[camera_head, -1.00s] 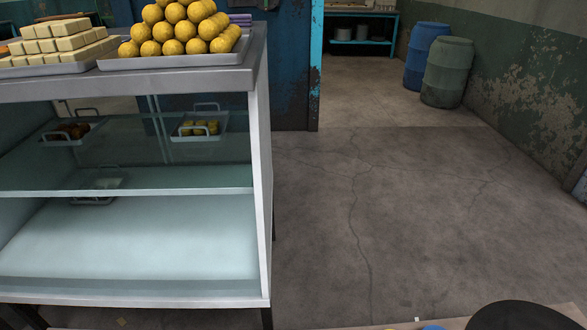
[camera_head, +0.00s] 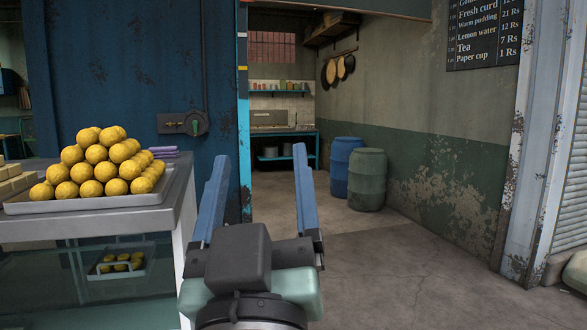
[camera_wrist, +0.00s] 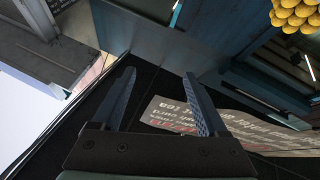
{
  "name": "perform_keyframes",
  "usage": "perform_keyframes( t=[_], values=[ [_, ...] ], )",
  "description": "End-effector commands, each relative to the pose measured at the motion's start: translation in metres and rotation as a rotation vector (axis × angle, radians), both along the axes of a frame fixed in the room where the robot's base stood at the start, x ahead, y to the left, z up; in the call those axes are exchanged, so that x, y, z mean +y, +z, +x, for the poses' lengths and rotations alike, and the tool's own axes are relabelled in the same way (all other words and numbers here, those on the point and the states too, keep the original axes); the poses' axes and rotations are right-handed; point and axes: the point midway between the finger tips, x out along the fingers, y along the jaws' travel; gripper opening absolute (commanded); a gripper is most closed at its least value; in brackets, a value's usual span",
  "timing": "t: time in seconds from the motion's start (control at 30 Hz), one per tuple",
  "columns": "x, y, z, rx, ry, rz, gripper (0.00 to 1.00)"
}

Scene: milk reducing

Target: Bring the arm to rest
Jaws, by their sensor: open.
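My gripper (camera_head: 258,190) is raised in the lower middle of the head view, its two blue fingers pointing up and spread apart. Nothing is between them. In the wrist view my gripper (camera_wrist: 160,102) also shows its fingers apart and empty. A dark surface and a pale printed panel with lettering (camera_wrist: 200,120) lie beyond the fingers there. In the head view the gripper is to the right of the display counter (camera_head: 190,225); I cannot tell the exact gap.
A tray (camera_head: 90,205) of stacked yellow balls stands on the counter at left. A blue barrel (camera_head: 343,165) and a green barrel (camera_head: 368,180) stand by the right wall. A menu board (camera_head: 484,32) hangs at upper right. The floor (camera_head: 410,260) at right is clear.

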Motion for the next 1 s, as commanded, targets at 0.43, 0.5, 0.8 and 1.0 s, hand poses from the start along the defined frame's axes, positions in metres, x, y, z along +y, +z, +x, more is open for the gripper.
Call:
perform_keyframes(
  t=[0.43,0.5,0.8,1.0],
  values=[
    [-0.03,0.077,-0.07,-0.284,0.063,0.153,0.76],
    [-0.03,0.076,-0.069,-0.283,0.063,0.153,0.76],
    [-0.03,0.105,-0.068,-0.28,0.062,0.151,0.76],
    [-0.03,0.162,-0.068,-0.28,0.062,0.151,0.76]
  ],
)
